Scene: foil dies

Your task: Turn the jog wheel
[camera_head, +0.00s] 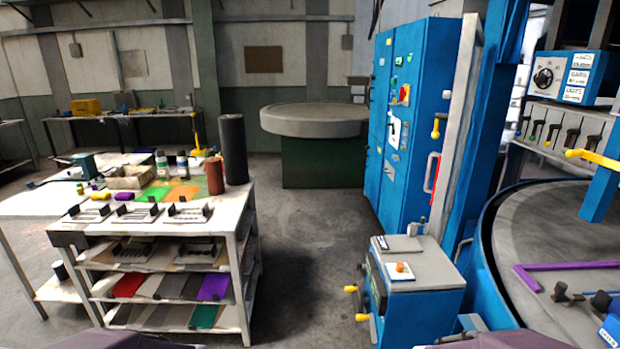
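A small dark round wheel (543,77) with spokes sits on a light panel on the front of a blue control box (572,60) at the upper right. It looks like the jog wheel, though it is too small to be sure. White labels are beside it on the same panel. Neither of my grippers is in view. Only grey parts that seem to be my own arms show at the bottom edge.
A low blue cabinet (420,305) with yellow knobs stands at lower right, before a tall blue cabinet (409,130). A curved blue-rimmed grey table (540,240) and yellow handle (590,156) are at right. A workbench (225,215) stands left. Floor between is clear.

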